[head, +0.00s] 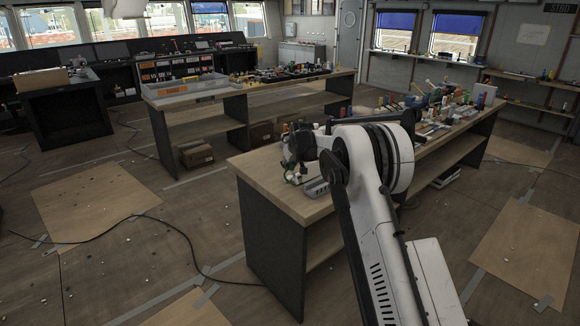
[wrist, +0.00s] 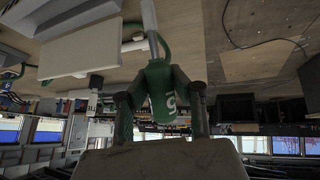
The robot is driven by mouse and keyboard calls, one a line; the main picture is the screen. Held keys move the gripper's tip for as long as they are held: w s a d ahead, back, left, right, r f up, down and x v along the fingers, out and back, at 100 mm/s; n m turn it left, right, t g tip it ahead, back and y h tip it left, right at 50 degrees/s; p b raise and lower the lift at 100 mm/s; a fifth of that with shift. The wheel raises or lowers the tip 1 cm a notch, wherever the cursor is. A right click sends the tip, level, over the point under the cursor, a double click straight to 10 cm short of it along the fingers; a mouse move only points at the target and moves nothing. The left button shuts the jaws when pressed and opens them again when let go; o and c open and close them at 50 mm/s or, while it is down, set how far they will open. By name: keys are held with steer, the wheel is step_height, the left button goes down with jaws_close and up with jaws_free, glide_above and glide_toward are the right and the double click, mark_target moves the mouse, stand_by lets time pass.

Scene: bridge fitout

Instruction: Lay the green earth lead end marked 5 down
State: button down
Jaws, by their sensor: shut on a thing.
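In the wrist view, which is upside down, the green earth lead end (wrist: 161,78) sits between the two fingers of my gripper (wrist: 162,95). A white 5 shows on its side. My gripper is shut on it, and a pale metal piece runs from its far end. A green cable (wrist: 75,12) passes behind. In the head view my gripper (head: 298,162) is low over the near left end of the front workbench (head: 256,181). My arm hides part of it. Whether the lead end touches the bench top, I cannot tell.
A white box (wrist: 80,45) lies close beside the lead end in the wrist view. Many small items crowd the bench's far part, with a white board (head: 484,94) at its end. The bench's near left corner is clear. A second bench (head: 205,102) stands behind.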

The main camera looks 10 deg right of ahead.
steer(key=shift+f+b, duration=1.75)
steer(key=shift+f, duration=1.2)
steer(key=shift+f+b, duration=0.55)
steer(key=shift+f, duration=0.25)
steer(key=c, duration=1.5)
jaws_free()
steer(key=shift+r, duration=0.1)
steer(key=v, duration=1.2)
